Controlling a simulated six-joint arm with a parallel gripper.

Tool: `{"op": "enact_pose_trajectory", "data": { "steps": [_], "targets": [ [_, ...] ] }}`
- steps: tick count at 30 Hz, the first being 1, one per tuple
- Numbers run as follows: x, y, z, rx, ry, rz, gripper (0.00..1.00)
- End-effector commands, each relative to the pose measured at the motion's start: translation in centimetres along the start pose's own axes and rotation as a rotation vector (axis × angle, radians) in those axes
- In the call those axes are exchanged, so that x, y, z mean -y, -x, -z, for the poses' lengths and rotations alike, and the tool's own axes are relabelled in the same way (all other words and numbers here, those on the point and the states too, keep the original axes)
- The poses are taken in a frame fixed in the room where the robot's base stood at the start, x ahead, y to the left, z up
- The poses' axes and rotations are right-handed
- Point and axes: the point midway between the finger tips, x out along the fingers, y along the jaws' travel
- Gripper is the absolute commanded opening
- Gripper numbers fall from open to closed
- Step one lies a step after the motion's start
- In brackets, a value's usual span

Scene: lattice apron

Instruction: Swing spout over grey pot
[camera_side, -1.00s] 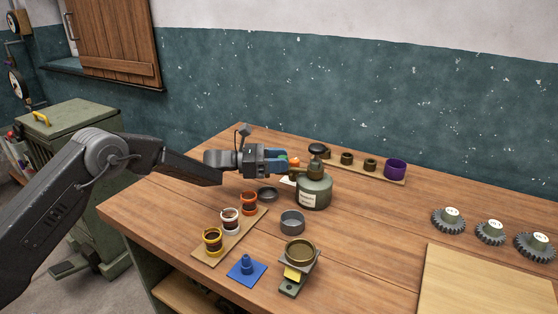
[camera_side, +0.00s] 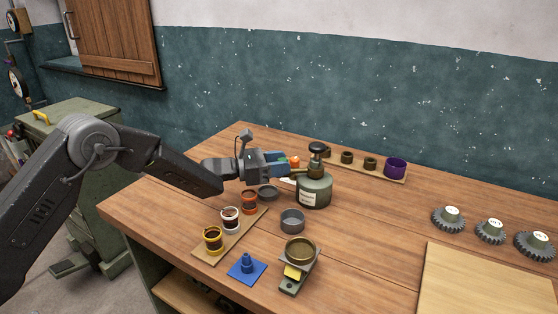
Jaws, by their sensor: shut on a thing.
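A grey-green bottle (camera_side: 314,190) with a pale label stands upright on the bench. A black knob (camera_side: 317,147) tops its brass-coloured neck. The spout (camera_side: 302,171) points left from the neck, towards my gripper. My gripper (camera_side: 287,168) is shut on the spout; the fingers hide its tip. A grey pot (camera_side: 292,222) stands in front of the bottle, slightly left. A darker grey pot (camera_side: 268,194) stands further left, just below the gripper in the picture. I cannot tell how far the spout tip is from either pot.
A board (camera_side: 214,247) with yellow, white and orange-red banded cups lies front left. A blue stand (camera_side: 247,266) and a brass cup on a bracket (camera_side: 300,252) are in front. A rack with dark rings and a purple cup (camera_side: 395,168) is behind. Gears (camera_side: 490,231) stand right.

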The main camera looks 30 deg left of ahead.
Motion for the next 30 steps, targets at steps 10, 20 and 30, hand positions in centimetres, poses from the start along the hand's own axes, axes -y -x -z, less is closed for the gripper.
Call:
{"op": "enact_pose_trajectory", "data": {
  "steps": [10,20,30],
  "targets": [
    [2.1,0.1,-0.1,-0.006,-0.002,-0.225,0.00],
    [2.7,0.0,-0.1,-0.006,-0.002,-0.325,0.00],
    [2.6,0.1,-0.2,-0.004,-0.001,-0.338,0.00]
  ]
}}
